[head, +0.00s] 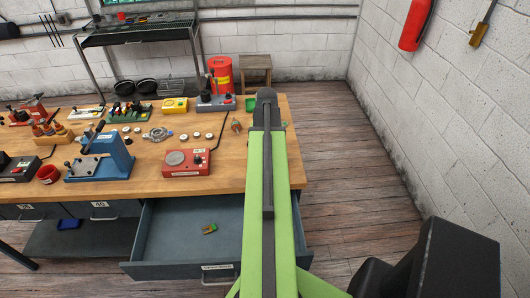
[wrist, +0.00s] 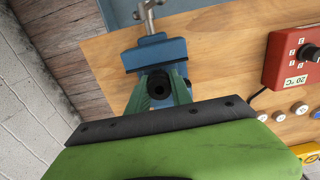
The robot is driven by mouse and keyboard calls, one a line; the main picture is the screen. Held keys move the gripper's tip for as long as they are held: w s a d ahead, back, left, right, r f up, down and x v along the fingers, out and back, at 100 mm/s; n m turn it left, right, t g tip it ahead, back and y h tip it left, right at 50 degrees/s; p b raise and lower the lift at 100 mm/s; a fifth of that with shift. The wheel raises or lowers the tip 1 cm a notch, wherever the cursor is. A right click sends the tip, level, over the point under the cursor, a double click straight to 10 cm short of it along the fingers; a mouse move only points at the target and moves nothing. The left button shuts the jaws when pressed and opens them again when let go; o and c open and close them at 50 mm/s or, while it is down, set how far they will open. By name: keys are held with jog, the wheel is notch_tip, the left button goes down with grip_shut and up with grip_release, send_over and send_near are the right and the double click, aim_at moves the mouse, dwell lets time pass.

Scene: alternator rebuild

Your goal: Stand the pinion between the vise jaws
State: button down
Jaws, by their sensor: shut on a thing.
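In the wrist view my gripper (wrist: 160,77) has its two green fingers shut on the pinion (wrist: 158,87), a dark round piece with a hole in its near end. The blue vise (wrist: 153,53) is just beyond the fingertips, with its metal screw and handle at the top of the picture. The pinion overlaps the vise in this view. I cannot tell whether it is between the jaws or above them, or whether it touches them. In the head view my green arm reaches over the bench's right end and hides the vise, pinion and fingers.
The wooden bench (head: 222,178) holds a red hot-plate box (head: 187,170), a blue press (head: 103,158) and several small parts left of my arm. A drawer (head: 175,246) stands open below, with a small green-and-orange item (head: 209,229) inside. A brick wall is at the right.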

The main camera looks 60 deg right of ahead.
jog(key=shift+f+b, duration=0.9)
jog(key=shift+f, duration=0.1)
jog(key=shift+f, duration=0.1)
dwell(0.5)
jog(key=c, duration=1.1)
grip_release()
jog(key=shift+o, duration=0.2)
notch_tip(320, 180, up, 8)
jog(key=p, duration=0.7)
jog(key=shift+p, duration=0.4)
jog(key=shift+w, duration=0.1)
